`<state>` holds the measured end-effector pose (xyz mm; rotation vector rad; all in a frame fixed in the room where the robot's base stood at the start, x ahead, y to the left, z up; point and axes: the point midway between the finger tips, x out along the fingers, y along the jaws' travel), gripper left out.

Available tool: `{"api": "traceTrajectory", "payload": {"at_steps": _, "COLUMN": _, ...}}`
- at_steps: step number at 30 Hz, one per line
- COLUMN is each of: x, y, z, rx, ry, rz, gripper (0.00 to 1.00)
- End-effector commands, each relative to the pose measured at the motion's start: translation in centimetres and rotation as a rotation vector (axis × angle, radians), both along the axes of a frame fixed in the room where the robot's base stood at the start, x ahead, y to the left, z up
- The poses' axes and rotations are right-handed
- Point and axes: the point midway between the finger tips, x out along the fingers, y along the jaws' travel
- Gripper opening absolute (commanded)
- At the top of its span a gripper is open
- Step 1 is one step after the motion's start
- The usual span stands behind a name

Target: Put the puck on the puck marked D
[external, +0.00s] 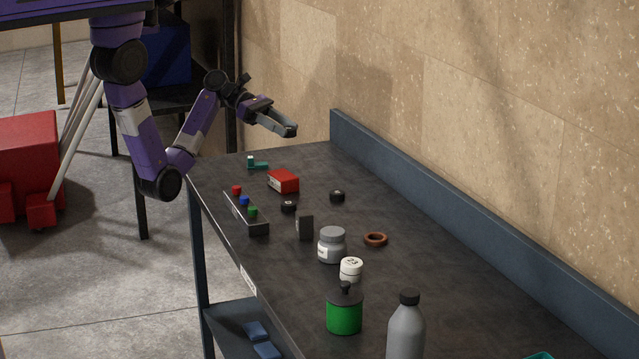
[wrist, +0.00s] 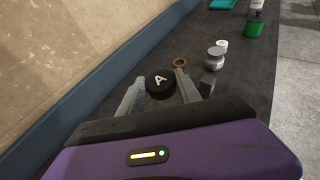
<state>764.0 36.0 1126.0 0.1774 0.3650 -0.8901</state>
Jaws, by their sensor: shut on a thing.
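My gripper (external: 284,128) is raised above the far end of the dark table. In the wrist view its two grey fingers (wrist: 159,88) are shut on a black puck marked A (wrist: 160,83), with the white letter facing up. The held puck cannot be made out in the external view. Two small black pucks stand on the table below my gripper: one (external: 288,206) beside the button box, one (external: 337,196) further right. Their marks are too small to read, so I cannot tell which is marked D. Neither shows clearly in the wrist view.
Near the pucks are a red box (external: 284,181), a button box (external: 246,214), a dark upright block (external: 305,227), a grey jar (external: 332,246) and a brown ring (external: 376,239). Bottles stand towards the front. A blue ledge (external: 430,190) runs along the wall.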

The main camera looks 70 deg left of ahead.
Motion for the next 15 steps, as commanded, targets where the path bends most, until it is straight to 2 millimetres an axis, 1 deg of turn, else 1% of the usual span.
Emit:
{"api": "traceTrajectory", "payload": {"at_steps": 2, "x": -0.3, "y": -0.3, "z": -0.1, "rx": -0.001, "ry": 0.001, "rz": -0.010, "gripper": 0.01}}
{"api": "traceTrajectory", "payload": {"at_steps": 5, "x": -0.5, "y": -0.4, "z": -1.7, "rx": -0.003, "ry": 0.006, "rz": -0.016, "gripper": 0.01}}
{"api": "traceTrajectory", "payload": {"at_steps": 15, "x": -0.4, "y": -0.3, "z": -9.9, "rx": -0.005, "ry": 0.007, "rz": -0.013, "gripper": 0.01}}
